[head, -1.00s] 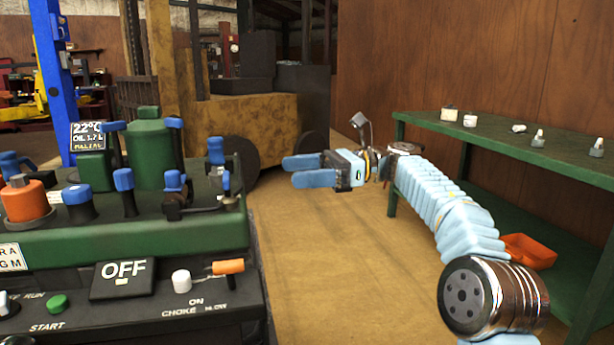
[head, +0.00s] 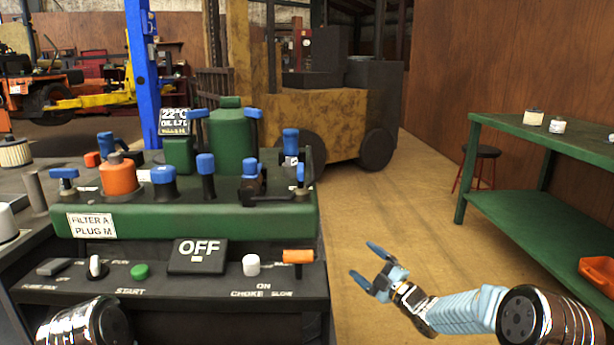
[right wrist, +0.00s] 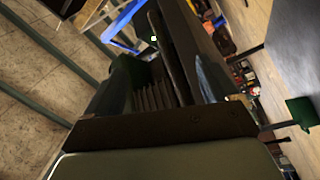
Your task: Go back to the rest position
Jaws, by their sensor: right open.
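My right gripper (head: 368,268) is in the lower right of the head view, over the floor between the control console and the green shelf table. Its two blue fingers are apart and nothing is between them. On my left side only a shiny arm joint shows at the bottom left of the head view; the left gripper is not in view. The control console (head: 200,300) carries an OFF display (head: 198,256), a green START button (head: 140,270) and an orange-tipped lever (head: 298,257).
A green engine block (head: 190,218) with blue-handled parts stands on the console. A green shelf table (head: 520,215) is at the right, with an orange tray (head: 600,270) on its lower shelf. A yellow forklift (head: 330,125) and red stool (head: 478,165) stand behind. Floor between is clear.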

